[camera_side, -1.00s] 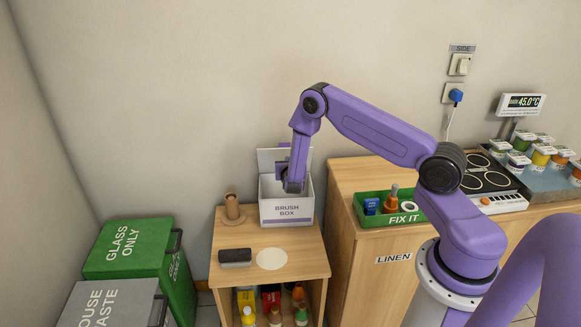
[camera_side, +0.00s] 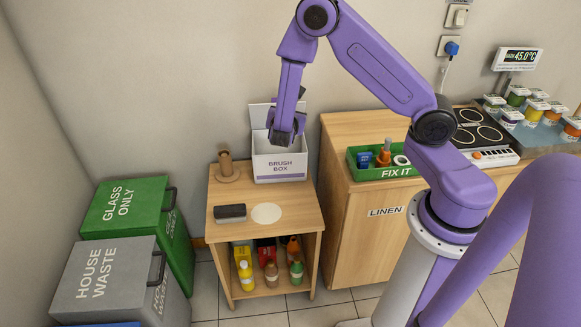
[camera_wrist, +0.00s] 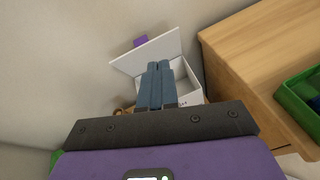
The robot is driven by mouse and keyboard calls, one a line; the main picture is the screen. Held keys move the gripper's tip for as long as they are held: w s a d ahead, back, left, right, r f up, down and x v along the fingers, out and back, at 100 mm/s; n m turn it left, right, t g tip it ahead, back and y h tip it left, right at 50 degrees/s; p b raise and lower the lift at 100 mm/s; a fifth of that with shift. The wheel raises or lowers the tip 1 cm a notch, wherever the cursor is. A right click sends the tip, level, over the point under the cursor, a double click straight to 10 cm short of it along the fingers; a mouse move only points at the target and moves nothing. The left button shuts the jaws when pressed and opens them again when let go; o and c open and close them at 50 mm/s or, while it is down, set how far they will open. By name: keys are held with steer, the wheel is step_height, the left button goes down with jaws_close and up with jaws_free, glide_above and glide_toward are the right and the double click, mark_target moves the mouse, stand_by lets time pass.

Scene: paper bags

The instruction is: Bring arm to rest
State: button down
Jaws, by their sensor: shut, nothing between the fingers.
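My gripper (camera_side: 285,138) hangs pointing down at the brush box in the side view, overlapping the front of its opening. Its two blue-grey fingers (camera_wrist: 158,66) are together in the wrist view, with nothing between them. The white brush box (camera_side: 280,168) stands at the back of the small wooden stand, its lid (camera_wrist: 150,52) up. In the wrist view the fingers cover part of the box opening, so its inside is largely hidden. I cannot tell whether the fingertips are inside the box or above it.
The stand (camera_side: 290,211) also holds a brown holder (camera_side: 227,170), a dark brush-like block (camera_side: 230,212) and a pale disc (camera_side: 267,213). Bins (camera_side: 125,215) stand at left.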

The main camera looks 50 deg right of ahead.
steer(key=s+a+r+m+g+y, duration=0.2)
steer(key=s+a+r+m+y, duration=0.1)
steer(key=s, duration=0.7)
steer(key=s+a+r+m+g+y, duration=0.3)
steer(key=s+a+y, duration=0.2)
steer(key=s+a, duration=0.3)
steer(key=s+a+r+m+g+y, duration=0.2)
steer(key=s+a+r+m+y, duration=0.1)
steer(key=s, duration=1)
steer(key=a+y, duration=0.1)
steer(key=a, duration=0.1)
steer(key=shift+s+a+r+m+g+y, duration=0.15)
steer(key=shift+a+r+m+g+y, duration=0.15)
steer(key=shift+a+m+y, duration=0.1)
